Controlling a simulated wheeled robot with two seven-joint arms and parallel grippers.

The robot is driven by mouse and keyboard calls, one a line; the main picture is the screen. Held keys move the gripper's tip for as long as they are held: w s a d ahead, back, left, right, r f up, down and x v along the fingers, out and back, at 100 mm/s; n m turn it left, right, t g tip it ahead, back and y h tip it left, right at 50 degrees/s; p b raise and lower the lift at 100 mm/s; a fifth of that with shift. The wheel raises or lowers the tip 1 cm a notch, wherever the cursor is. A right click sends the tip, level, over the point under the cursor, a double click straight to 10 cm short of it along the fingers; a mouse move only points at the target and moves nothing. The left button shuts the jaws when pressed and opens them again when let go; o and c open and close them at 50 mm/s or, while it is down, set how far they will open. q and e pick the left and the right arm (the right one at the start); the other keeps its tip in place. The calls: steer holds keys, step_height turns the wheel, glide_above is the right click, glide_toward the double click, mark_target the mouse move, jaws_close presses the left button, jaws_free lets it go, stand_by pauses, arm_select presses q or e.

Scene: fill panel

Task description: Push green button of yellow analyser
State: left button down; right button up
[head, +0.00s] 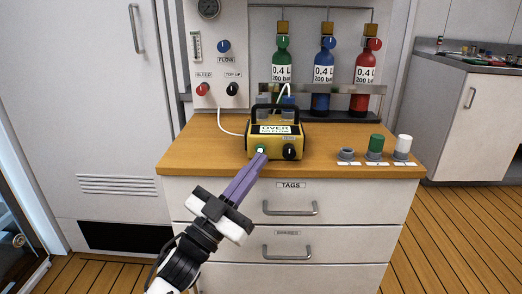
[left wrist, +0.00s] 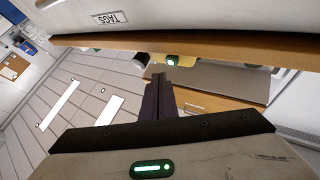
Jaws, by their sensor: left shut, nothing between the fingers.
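The yellow analyser (head: 274,138) stands on the wooden counter, with a black handle and a screen that reads OVER. Its green button (head: 260,150) is on the lower left of its front, and a black knob (head: 290,152) is on the right. My left gripper (head: 261,157) is shut and empty, its purple fingertips just below the green button. I cannot tell whether they touch it. In the left wrist view the fingers (left wrist: 158,78) point at the lit green button (left wrist: 171,62), with a small gap showing in the picture. My right gripper is not in view.
Green, blue and red cylinders (head: 323,75) stand behind the analyser in a rack. A panel with a gauge and knobs (head: 219,60) is at the back left. Small caps (head: 375,148) sit on the counter at right. Drawers (head: 290,208) are below the counter.

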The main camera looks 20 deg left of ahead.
arm_select(q)
steer(key=s, duration=0.1)
steer(key=s+d+p, duration=0.1)
steer(key=s, duration=0.3)
steer(key=shift+s+d+p, duration=0.15)
steer(key=shift+d+p, duration=0.1)
steer(key=shift+p, duration=0.15)
stand_by(2.0)
